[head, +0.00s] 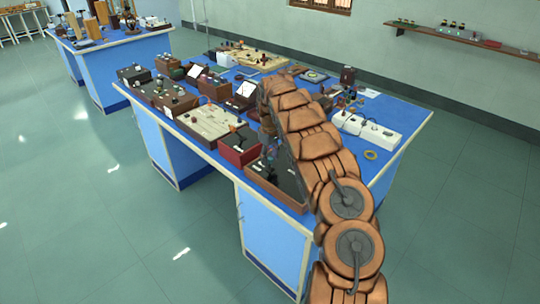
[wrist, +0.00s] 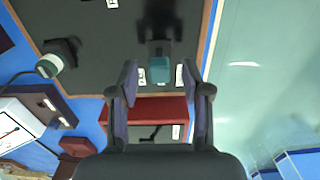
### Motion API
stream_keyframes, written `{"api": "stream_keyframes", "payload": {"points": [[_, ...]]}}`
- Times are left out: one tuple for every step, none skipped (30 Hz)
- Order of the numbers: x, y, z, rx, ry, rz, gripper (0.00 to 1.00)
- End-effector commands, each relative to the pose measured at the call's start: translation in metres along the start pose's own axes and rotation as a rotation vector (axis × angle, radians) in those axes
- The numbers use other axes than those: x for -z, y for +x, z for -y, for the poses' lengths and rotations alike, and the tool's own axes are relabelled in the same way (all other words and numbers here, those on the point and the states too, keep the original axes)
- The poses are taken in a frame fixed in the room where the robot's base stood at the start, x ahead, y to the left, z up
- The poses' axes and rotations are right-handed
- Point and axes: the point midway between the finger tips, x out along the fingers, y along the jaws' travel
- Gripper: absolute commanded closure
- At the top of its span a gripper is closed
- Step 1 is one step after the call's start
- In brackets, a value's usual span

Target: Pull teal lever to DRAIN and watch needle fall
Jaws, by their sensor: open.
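In the wrist view a teal block (wrist: 159,71), which looks like the lever's handle, sits at the end of a dark arm over a dark grey panel (wrist: 105,65). My gripper (wrist: 158,77) is open, with one finger on each side of the teal block. I cannot tell whether either finger touches it. A white dial face with a thin dark needle (wrist: 12,131) is partly visible at the left edge. In the head view the dark panel (head: 289,184) lies at the bench's front edge, and my arm hides much of the area around the gripper.
A red box (wrist: 150,108) lies below the fingers in the wrist view. The blue bench (head: 395,150) is crowded with instruments, including a white unit (head: 366,128). The floor (head: 90,200) in front is clear.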

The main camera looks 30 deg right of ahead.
Motion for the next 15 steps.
{"api": "stream_keyframes", "payload": {"points": [[-0.0001, 0.0003, 0.0000, 0.000, 0.000, 0.000, 0.52], [0.0000, 0.0004, -0.0001, 0.000, 0.000, 0.000, 0.52], [0.0000, 0.0004, -0.0001, 0.000, 0.000, 0.000, 0.52], [0.0000, 0.0003, -0.0001, 0.000, 0.000, 0.000, 0.52], [0.0000, 0.0004, 0.0000, 0.000, 0.000, 0.000, 0.52], [0.0000, 0.0002, -0.0001, 0.000, 0.000, 0.000, 0.52], [0.0000, 0.0002, -0.0001, 0.000, 0.000, 0.000, 0.55], [0.0000, 0.0002, -0.0001, 0.000, 0.000, 0.000, 0.58], [0.0000, 0.0002, 0.0000, 0.000, 0.000, 0.000, 0.62], [0.0000, 0.0002, 0.0000, 0.000, 0.000, 0.000, 0.66], [0.0000, 0.0002, 0.0000, 0.000, 0.000, 0.000, 0.69], [0.0000, 0.0002, 0.0000, 0.000, 0.000, 0.000, 0.73], [0.0001, 0.0001, 0.0000, 0.000, 0.000, 0.000, 0.76], [0.0000, 0.0001, 0.0000, 0.000, 0.000, 0.000, 0.79], [0.0000, 0.0001, 0.0000, 0.000, 0.000, 0.000, 0.83]]}}
